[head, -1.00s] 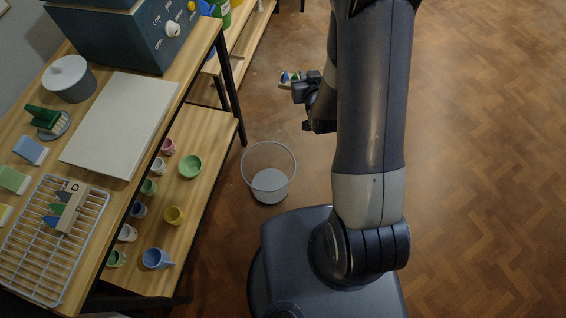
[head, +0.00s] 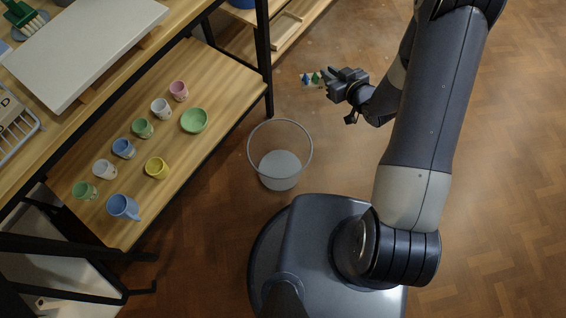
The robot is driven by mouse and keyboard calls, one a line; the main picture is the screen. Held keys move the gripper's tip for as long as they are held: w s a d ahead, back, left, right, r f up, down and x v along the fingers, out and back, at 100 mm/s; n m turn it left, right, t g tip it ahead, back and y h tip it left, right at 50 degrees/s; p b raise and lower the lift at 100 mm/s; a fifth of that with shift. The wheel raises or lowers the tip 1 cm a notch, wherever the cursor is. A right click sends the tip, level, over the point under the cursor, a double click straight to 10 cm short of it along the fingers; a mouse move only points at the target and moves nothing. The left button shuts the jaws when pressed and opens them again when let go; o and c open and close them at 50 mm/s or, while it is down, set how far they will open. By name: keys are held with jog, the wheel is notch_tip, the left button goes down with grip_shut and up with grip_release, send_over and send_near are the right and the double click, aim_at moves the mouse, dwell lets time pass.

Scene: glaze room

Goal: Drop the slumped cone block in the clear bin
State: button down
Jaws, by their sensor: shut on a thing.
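The cone block (head: 311,78), with small blue, white and green cones showing, is in my gripper (head: 325,78). The gripper is shut on it and holds it out to the left, over the floor. Part of the block is hidden by the jaws. The clear bin (head: 279,172) stands upright on the floor in front of my base. It is see-through, with a pale bottom, and looks empty. In the picture, the gripper and block are above and to the right of the bin's rim, not over its opening.
A wooden lower shelf (head: 216,77) at left carries several cups and a green bowl (head: 194,120). Above it are a pale slab (head: 85,45) and a wire rack with a block marked D (head: 12,110). A black shelf post (head: 264,60) stands near the bin. Floor at right is clear.

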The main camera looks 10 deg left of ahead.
jog(key=s+a+f+n+g+y+b, duration=0.1)
jog(key=s+a+f+n+g+b, duration=0.1)
jog(key=f+b, duration=0.4)
jog(key=s+a+f+n+g+y+b, duration=0.1)
jog(key=s+a+f+n+g+b, duration=0.2)
jog(key=f, duration=1.1)
jog(key=s+a+f+n+g+y+b, duration=0.2)
jog(key=s+a+f+n+g+b, duration=0.1)
jog(key=f+b, duration=0.6)
jog(key=shift+s+a+f+b, duration=0.2)
jog(key=shift+s+f+b, duration=0.1)
jog(key=shift+s+f, duration=0.15)
jog(key=c, duration=1.3)
grip_release()
jog(key=shift+c, duration=0.2)
jog(key=shift+d+r, duration=0.1)
jog(key=p+v, duration=0.3)
jog(key=v, duration=0.7)
jog(key=shift+d, duration=0.3)
